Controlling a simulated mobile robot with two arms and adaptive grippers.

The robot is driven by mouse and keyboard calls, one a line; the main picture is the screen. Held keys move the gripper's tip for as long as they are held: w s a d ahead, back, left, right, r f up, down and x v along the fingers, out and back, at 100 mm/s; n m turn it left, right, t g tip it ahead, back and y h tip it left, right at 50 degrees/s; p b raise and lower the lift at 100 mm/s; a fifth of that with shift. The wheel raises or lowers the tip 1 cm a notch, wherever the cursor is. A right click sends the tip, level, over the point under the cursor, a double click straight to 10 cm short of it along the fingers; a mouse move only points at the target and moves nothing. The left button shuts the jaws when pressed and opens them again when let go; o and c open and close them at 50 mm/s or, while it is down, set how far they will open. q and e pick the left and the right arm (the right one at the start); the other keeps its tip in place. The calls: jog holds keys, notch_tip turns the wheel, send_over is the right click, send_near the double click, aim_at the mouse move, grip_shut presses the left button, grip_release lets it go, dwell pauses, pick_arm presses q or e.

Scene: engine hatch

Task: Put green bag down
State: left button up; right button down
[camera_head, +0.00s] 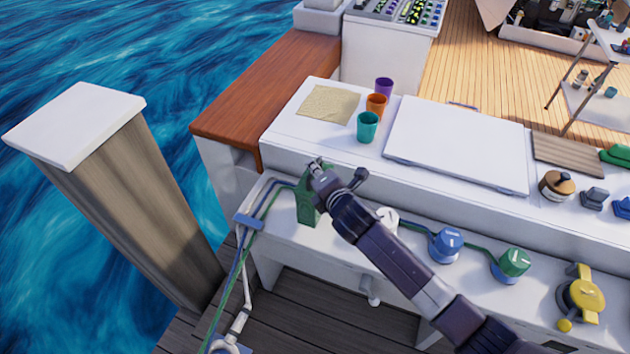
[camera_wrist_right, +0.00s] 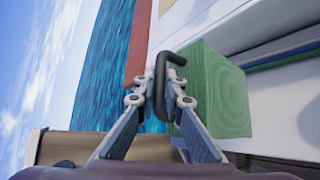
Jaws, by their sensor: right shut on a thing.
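The green bag (camera_head: 308,208) is a boxy green block at the left end of the lower white ledge (camera_head: 345,240). Its black handle (camera_wrist_right: 176,62) shows in the right wrist view, beside the green body (camera_wrist_right: 220,92). My right gripper (camera_head: 319,171) is above the bag, with its fingers (camera_wrist_right: 160,92) shut on the handle. I cannot tell whether the bag's base touches the ledge. My arm hides part of the ledge to the right of the bag. My left gripper is not in view.
Teal (camera_head: 367,127), orange (camera_head: 376,105) and purple (camera_head: 384,88) cups stand on the upper white counter, near a tan cloth (camera_head: 329,104) and a white hatch lid (camera_head: 458,144). Blue (camera_head: 446,244) and green (camera_head: 514,262) connectors are on the lower ledge. A wooden post (camera_head: 130,200) stands left.

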jog(key=shift+f, duration=2.35)
jog(key=c, duration=2)
grip_release()
jog(key=shift+f, duration=0.2)
jog(key=shift+c, duration=0.2)
jog(key=shift+s+r, duration=0.1)
jog(key=v, duration=1.2)
